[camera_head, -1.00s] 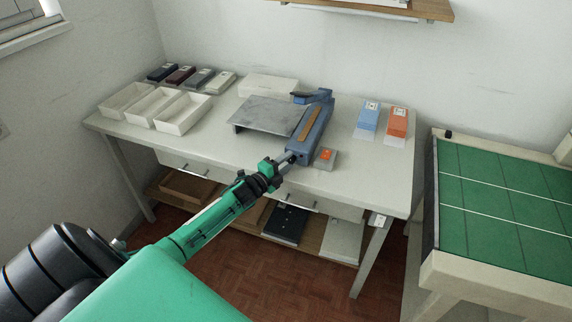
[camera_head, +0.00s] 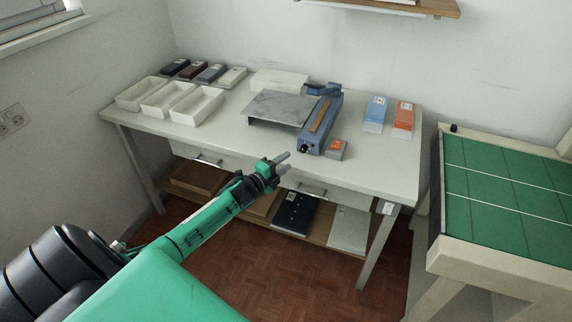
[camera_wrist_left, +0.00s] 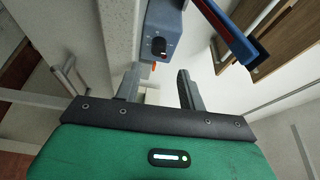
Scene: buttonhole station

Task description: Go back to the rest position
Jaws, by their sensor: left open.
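My left gripper (camera_head: 284,162) is open and empty in the head view, in front of the table's front edge near the drawers. Its two grey fingers (camera_wrist_left: 158,88) stand apart in the left wrist view with nothing between them. The blue machine (camera_head: 318,122) with a brown strip on top stands on the table beyond the gripper, apart from it. The machine's end with a black knob (camera_wrist_left: 158,46) shows at the top of the left wrist view. My right gripper is not in view.
The white table (camera_head: 240,146) holds three open white trays (camera_head: 168,102), a grey metal plate (camera_head: 280,108), a small grey box with an orange button (camera_head: 336,148), and blue (camera_head: 375,113) and orange (camera_head: 403,118) stacks. A green-topped table (camera_head: 505,190) stands at right. Red floor lies open in front.

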